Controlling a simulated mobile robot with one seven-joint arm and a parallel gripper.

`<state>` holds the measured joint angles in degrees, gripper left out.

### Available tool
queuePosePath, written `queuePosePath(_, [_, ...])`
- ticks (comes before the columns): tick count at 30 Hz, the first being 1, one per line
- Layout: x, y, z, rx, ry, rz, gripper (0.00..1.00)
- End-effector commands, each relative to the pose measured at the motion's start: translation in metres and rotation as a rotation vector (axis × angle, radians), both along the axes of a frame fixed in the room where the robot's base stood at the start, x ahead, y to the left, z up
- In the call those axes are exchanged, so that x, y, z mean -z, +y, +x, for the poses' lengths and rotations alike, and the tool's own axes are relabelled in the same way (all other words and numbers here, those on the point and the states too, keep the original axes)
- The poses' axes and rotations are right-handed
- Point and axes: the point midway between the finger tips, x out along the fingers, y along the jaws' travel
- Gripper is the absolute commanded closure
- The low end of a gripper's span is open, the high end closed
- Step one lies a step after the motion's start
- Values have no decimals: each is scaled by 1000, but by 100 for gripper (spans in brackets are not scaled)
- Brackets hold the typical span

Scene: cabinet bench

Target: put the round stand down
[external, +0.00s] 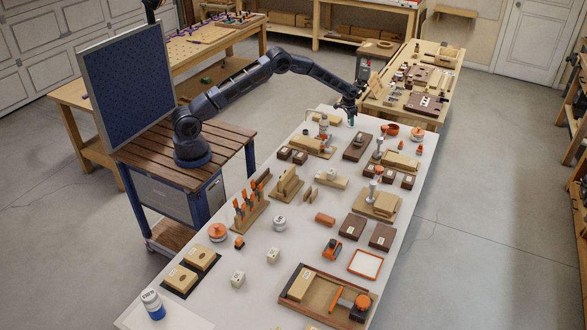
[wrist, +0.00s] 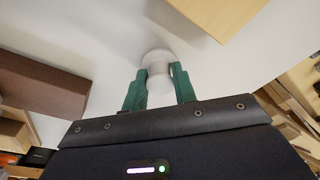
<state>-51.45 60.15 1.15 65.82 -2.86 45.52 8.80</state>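The round stand (wrist: 156,58) is a small pale piece with a disc-like end and a narrower part. It shows in the wrist view between the two green fingertips of my gripper (wrist: 160,76). The fingers appear closed on its sides. The white bench top lies just behind it; I cannot tell whether it touches the surface. In the external view my gripper (external: 350,119) is low over the far end of the white bench (external: 300,211). The stand is too small and hidden to make out there.
In the wrist view a brown block (wrist: 42,84) is at left and a light wood block (wrist: 215,14) at upper right, both near the fingers. In the external view a dark brown block (external: 357,146) lies just in front of my gripper. Orange-topped pieces (external: 390,129) stand to the right.

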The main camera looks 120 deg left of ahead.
Motion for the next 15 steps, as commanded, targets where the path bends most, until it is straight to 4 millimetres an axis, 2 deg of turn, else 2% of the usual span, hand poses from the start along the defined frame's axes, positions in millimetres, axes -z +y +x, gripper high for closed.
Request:
queuePosePath(1, [0, 0, 0, 0, 0, 0, 63])
queuePosePath(3, [0, 0, 0, 0, 0, 0, 51])
queuePosePath(11, [0, 0, 0, 0, 0, 0, 51])
queuePosePath(15, [-7, 0, 0, 0, -1, 1, 51])
